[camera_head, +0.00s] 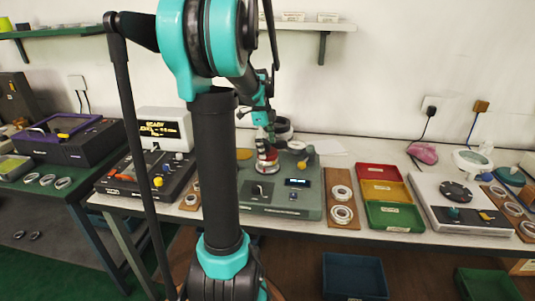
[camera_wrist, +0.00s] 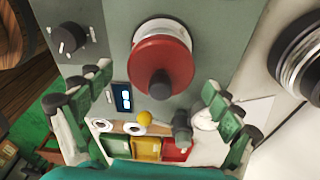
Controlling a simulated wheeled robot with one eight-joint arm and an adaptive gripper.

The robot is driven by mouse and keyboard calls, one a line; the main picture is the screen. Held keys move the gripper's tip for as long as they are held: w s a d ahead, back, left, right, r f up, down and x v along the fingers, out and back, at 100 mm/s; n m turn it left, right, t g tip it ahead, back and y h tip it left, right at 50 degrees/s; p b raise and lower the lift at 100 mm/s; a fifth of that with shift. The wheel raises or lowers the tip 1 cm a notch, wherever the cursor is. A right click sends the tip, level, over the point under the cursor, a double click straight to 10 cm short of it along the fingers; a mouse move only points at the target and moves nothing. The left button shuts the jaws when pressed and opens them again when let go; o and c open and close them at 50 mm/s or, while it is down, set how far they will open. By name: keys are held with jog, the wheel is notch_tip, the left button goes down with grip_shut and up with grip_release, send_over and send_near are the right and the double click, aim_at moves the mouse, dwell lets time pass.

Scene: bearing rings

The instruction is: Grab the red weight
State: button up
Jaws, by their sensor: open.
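In the head view, the red weight (camera_head: 267,155) shows on top of the machine (camera_head: 310,203), just below my gripper (camera_head: 264,135). In the wrist view, my gripper (camera_wrist: 156,82) is open, with one green-and-white finger on each side below the weight. The fingers appear apart from the weight. I cannot tell the height gap.
Red, yellow and green trays (camera_head: 392,213) stand right of the machine, beyond a wooden board with rings (camera_head: 341,193). A dark control box (camera_head: 150,180) stands left. In the wrist view, a dark knob (camera_wrist: 68,38) and a display (camera_wrist: 122,97) are near the left finger.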

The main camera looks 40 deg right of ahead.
jog(key=c, duration=1.8)
jog(key=shift+c, duration=0.2)
jog(key=shift+r, duration=0.1)
